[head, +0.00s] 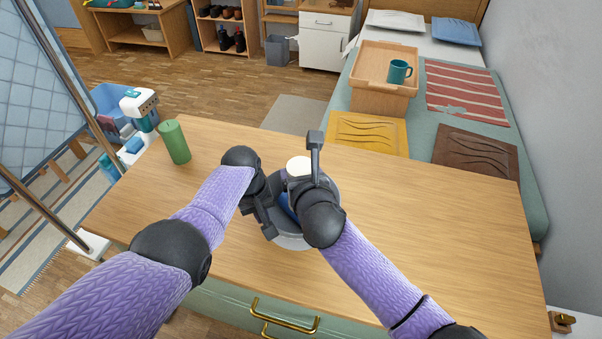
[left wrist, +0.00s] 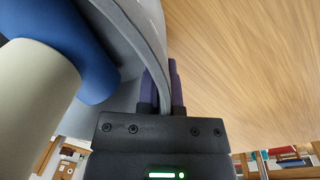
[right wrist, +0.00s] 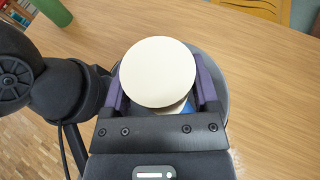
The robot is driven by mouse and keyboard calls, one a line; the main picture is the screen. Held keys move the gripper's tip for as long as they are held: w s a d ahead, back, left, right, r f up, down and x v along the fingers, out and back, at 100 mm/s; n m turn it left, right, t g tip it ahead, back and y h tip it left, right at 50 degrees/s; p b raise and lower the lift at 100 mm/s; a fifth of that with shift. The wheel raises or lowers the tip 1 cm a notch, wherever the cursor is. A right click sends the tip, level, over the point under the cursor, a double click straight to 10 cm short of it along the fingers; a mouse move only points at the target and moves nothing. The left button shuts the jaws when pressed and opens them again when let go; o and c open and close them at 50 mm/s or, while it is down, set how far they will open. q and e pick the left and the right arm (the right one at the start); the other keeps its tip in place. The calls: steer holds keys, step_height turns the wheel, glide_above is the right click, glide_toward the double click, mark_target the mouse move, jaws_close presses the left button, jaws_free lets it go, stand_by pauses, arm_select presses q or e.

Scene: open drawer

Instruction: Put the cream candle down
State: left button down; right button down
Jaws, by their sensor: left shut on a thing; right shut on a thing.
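The cream candle (head: 298,166) is a pale cylinder over the table's middle. In the right wrist view its round top (right wrist: 158,72) sits between the purple fingers of my right gripper (right wrist: 158,88), which is shut on it. My left gripper (left wrist: 163,88) is shut on the rim of a round grey container (head: 292,241). The rim (left wrist: 150,30) passes between its fingers. A blue cylinder (left wrist: 75,45) shows inside the container, beside the cream candle (left wrist: 38,105). Whether the candle touches the container's floor is hidden.
A green cylinder (head: 174,141) stands at the table's far left. The wooden table (head: 430,220) is clear on the right. A bed behind holds a wooden tray (head: 366,98) with a teal mug (head: 398,72). Brass drawer handles (head: 283,316) show at the front.

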jaws_free()
steer(key=shift+r, duration=0.1)
arm_select(q)
steer(key=c, duration=0.7)
jaws_free()
arm_select(e)
steer(key=v, duration=1.2)
arm_select(q)
steer(key=shift+r, duration=0.1)
step_height(320, 180, up, 12)
steer(key=a, duration=0.1)
steer(key=shift+s+a, duration=0.15)
steer(key=shift+s, duration=0.15)
